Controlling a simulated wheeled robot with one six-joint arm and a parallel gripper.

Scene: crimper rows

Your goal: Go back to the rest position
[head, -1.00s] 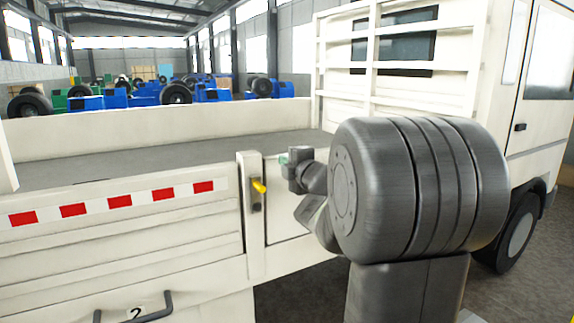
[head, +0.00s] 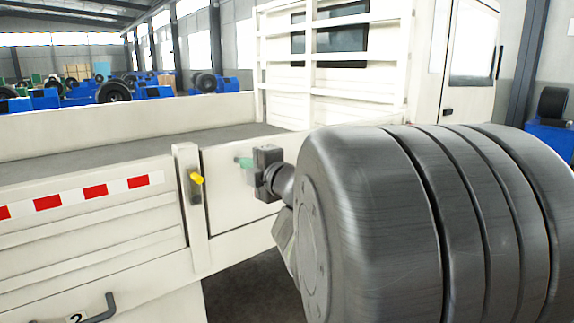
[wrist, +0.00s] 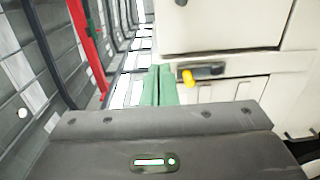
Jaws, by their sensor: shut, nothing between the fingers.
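My gripper (head: 243,162) shows in the head view as small green fingers on a dark grey wrist, in front of the truck's side panel. In the wrist view its green fingers (wrist: 158,86) lie side by side, shut with nothing between them. A yellow latch handle (head: 197,179) sits on the post of the white truck bed, left of my gripper and apart from it. The yellow handle also shows in the wrist view (wrist: 188,78), just right of the fingertips. My large grey arm links hide part of the truck's lower side in the head view.
The white truck (head: 90,245) fills the left and middle, with red and white marking strips and a dark handle (head: 99,309) low down. Its slatted cab guard (head: 385,62) rises behind. Blue machines (head: 153,92) stand at the back. A red post (wrist: 88,45) shows in the wrist view.

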